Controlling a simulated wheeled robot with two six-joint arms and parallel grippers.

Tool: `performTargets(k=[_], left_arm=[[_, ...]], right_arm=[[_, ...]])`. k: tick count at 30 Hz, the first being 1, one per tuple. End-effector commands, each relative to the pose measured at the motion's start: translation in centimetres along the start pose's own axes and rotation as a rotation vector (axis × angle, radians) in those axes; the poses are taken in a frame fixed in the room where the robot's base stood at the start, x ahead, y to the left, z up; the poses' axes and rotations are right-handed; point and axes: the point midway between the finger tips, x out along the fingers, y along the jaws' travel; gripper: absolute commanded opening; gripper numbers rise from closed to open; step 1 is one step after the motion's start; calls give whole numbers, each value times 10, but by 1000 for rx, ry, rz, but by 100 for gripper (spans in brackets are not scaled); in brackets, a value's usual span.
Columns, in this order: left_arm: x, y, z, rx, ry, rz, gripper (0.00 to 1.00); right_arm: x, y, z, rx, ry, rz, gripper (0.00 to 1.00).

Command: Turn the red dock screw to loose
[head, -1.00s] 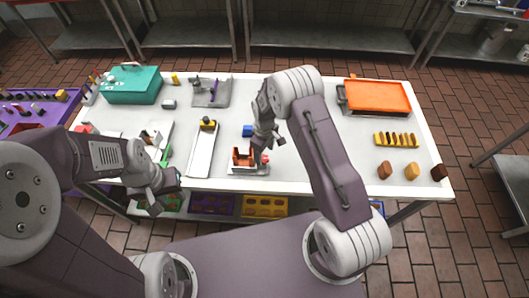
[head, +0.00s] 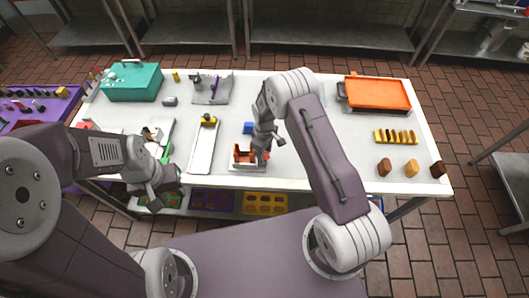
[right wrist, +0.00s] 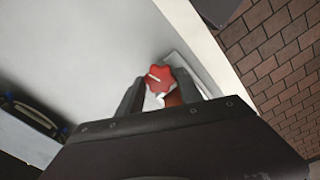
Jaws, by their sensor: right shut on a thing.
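The red dock screw (right wrist: 158,78) is a lobed knob with a white mark across it. It sits between the fingers of my right gripper (right wrist: 158,92) in the right wrist view, and the gripper is shut on it. In the head view my right gripper (head: 262,152) is at the right side of the orange-brown dock (head: 243,153) on its pale base plate (head: 240,166), and the arm hides most of the screw. My left gripper (head: 165,190) hangs by the table's front edge at the left, away from the dock; its fingers are too small and dark to read.
The white table (head: 330,150) carries a teal box (head: 131,82), an orange tray (head: 377,95), a yellow rack (head: 396,137) and a white long board (head: 203,148). A blue block (head: 248,128) lies just behind the dock.

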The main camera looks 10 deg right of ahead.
Motion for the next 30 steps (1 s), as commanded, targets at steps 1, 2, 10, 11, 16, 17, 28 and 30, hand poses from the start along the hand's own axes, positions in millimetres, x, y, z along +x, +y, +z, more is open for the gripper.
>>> performTargets(k=[1,2,10,11,16,17,28,30], left_arm=[[3,0,0,0,0,0,36],[4,0,0,0,0,0,36],[17,0,2,0,0,0,36],[19,0,2,0,0,0,36],[27,0,3,0,0,0,36],[28,-1,3,0,0,0,36],[40,-1,4,0,0,0,36],[41,-1,4,0,0,0,36]], right_arm=[[0,1,-2,-20,5,4,2],[0,1,-2,-34,6,4,2],[1,2,-2,-244,6,5,2],[1,2,-2,-272,6,5,2],[0,2,-3,-435,7,7,2],[0,2,-3,-464,7,8,2],[-1,2,-3,-782,5,8,2],[-1,2,-3,-830,5,9,2]])
